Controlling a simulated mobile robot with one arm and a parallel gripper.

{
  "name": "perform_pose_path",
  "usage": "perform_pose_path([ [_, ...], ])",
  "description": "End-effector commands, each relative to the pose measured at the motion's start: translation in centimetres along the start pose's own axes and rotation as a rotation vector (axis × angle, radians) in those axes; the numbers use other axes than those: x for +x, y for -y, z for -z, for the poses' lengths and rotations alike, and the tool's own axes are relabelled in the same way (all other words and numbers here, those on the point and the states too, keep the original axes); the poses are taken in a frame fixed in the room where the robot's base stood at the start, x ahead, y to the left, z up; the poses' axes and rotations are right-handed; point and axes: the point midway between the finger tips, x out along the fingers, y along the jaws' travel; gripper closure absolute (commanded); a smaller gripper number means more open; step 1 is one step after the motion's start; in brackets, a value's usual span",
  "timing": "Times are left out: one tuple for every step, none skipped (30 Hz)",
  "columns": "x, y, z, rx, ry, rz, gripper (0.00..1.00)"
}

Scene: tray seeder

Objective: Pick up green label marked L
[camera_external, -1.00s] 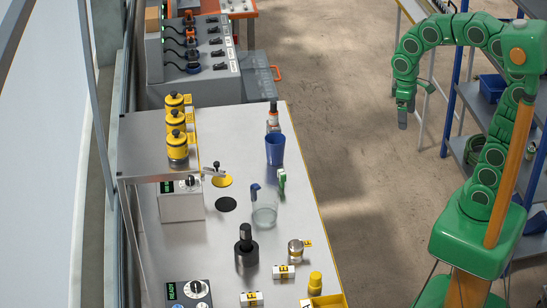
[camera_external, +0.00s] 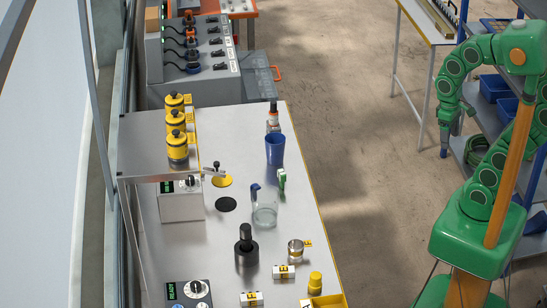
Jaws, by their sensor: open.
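A small green-and-white piece (camera_external: 282,181), perhaps the green label, stands on the steel table near its right edge. It is just right of a glass beaker (camera_external: 265,214) and below a blue cup (camera_external: 275,149). Its letter is too small to read. My gripper (camera_external: 444,150) hangs from the green arm over the floor, right of the table and near the blue shelf rack. It is well apart from the green piece. Its fingers are small here, and I see nothing held in them.
The steel table (camera_external: 190,245) also bears a black-topped cylinder (camera_external: 246,250), a metal cup (camera_external: 295,251), yellow-marked white blocks (camera_external: 283,272) and a yellow tray (camera_external: 327,301). Blue bins (camera_external: 494,88) fill the rack at right. Floor (camera_external: 365,150) between table and arm is clear.

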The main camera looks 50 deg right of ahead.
Motion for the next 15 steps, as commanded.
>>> perform_pose_path([
  [0.0,0.0,0.0,0.000,0.000,0.000,0.28],
  [0.0,0.0,0.0,0.000,0.000,0.000,0.28],
  [0.0,0.0,0.0,-0.001,0.000,0.000,0.28],
  [0.0,0.0,0.0,-0.001,0.000,0.000,0.28],
  [0.0,0.0,0.0,-0.001,0.000,0.000,0.28],
  [0.0,0.0,0.0,-0.001,0.000,0.000,0.28],
  [0.0,0.0,0.0,-0.001,0.000,0.000,0.28],
  [0.0,0.0,0.0,-0.001,0.000,0.000,0.28],
  [0.0,0.1,0.1,-0.001,0.001,0.002,0.28],
  [0.0,0.2,0.1,-0.002,0.002,0.006,0.28],
  [0.1,0.4,0.2,-0.002,0.003,0.012,0.28],
  [0.1,0.8,0.4,-0.003,0.006,0.026,0.28],
  [0.2,1.2,0.7,-0.004,0.009,0.040,0.28],
  [0.3,1.8,0.9,-0.005,0.013,0.057,0.28],
  [0.4,2.7,1.3,-0.007,0.018,0.085,0.28],
])
